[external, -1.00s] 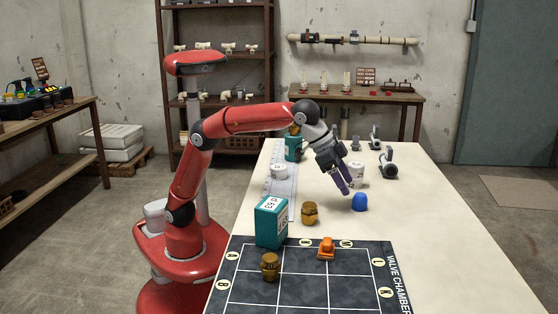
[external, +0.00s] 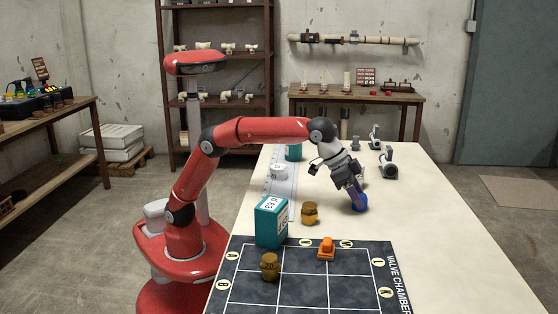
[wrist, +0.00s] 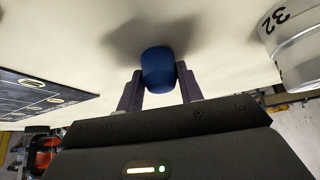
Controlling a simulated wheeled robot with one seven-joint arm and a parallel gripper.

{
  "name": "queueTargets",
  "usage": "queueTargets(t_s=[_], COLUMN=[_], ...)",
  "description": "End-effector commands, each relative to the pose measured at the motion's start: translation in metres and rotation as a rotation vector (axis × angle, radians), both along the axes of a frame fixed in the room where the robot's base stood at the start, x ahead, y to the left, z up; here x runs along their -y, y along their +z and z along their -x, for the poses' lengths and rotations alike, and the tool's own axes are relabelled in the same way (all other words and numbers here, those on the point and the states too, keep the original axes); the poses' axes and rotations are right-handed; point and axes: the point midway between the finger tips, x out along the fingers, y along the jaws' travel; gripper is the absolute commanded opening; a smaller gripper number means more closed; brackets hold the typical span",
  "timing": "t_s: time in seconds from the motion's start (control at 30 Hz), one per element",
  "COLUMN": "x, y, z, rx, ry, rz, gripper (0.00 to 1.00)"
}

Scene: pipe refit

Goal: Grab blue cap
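The blue cap (external: 361,203) stands on the pale table, to the right of a brass fitting. In the wrist view the blue cap (wrist: 158,69) sits between the two finger tips, with one finger on each side. My gripper (external: 356,204) is lowered around the cap, and the fingers hide part of it in the external view. In the wrist view my gripper (wrist: 159,84) has its fingers apart on either side of the cap. I cannot tell whether they press on it.
Brass fittings (external: 310,212) and (external: 270,266), a teal box (external: 271,221) and an orange part (external: 327,248) stand to the left and front. A dark grid mat (external: 300,292) lies at the front. A white cylinder marked 32 (wrist: 297,48) stands nearby. The table's right side is clear.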

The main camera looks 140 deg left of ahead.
Motion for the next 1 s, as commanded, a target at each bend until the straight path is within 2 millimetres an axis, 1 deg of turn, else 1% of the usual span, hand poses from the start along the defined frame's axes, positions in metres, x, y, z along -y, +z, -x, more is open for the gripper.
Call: queueTargets(t_s=[0.03, 0.1, 0.33, 0.47, 0.57, 0.67, 0.7, 0.77, 0.87, 1.0], x=[0.0, 0.0, 0.0, 0.0, 0.0, -0.001, -0.001, -0.002, -0.001, -0.002], y=[0.0, 0.0, 0.001, 0.008, 0.021, 0.043, 0.056, 0.061, 0.078, 0.087], z=[0.0, 0.0, 0.0, 0.0, 0.0, -0.001, -0.001, -0.002, -0.001, -0.004], rx=[0.0, 0.0, 0.0, 0.0, 0.002, 0.002, 0.004, 0.003, 0.003, 0.001], ry=[0.0, 0.0, 0.0, 0.0, 0.0, 0.001, 0.001, 0.002, 0.001, 0.002], rz=[0.0, 0.0, 0.0, 0.0, -0.001, -0.002, -0.003, -0.003, -0.003, -0.002], gripper=[0.21, 0.15, 0.15, 0.15, 0.15, 0.15, 0.15, 0.15, 0.15, 0.15])
